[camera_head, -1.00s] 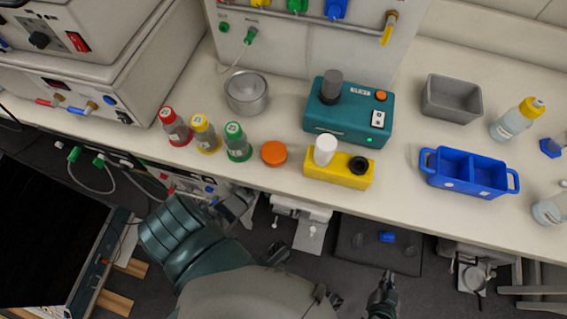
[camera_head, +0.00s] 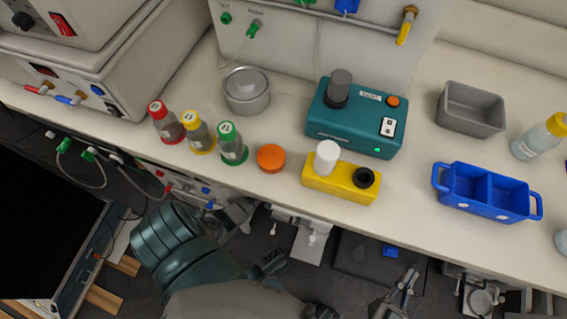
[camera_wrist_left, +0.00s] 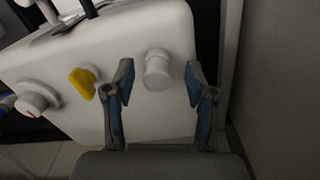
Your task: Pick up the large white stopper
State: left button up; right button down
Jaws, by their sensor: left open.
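The large white stopper (camera_head: 327,157) stands upright in the left part of a yellow block (camera_head: 318,186) on the bench, in the head view. A black round piece (camera_head: 364,178) sits at the block's right end. My right gripper (camera_head: 404,288) is low in the head view, below the bench's front edge and apart from the stopper; its jaw opening is unclear. My left gripper (camera_wrist_left: 160,80) is open and empty in the left wrist view. It faces a pale panel with a white knob (camera_wrist_left: 157,70) between its fingers. The stopper is not recognisable there.
Left of the yellow block are an orange lid (camera_head: 271,158) and three capped bottles (camera_head: 232,148). Behind it stands a teal device (camera_head: 352,122). A blue two-part holder (camera_head: 487,190) and grey bin (camera_head: 471,108) stand right. Bare bench lies between block and blue holder.

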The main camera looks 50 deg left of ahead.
pick_arm(q)
jog(key=shift+d+r, duration=0.1)
jog(key=shift+d, duration=0.2)
jog(key=shift+a, duration=0.1)
jog(key=c, duration=1)
jog(key=shift+c, duration=0.3)
jog(key=shift+a, duration=0.1)
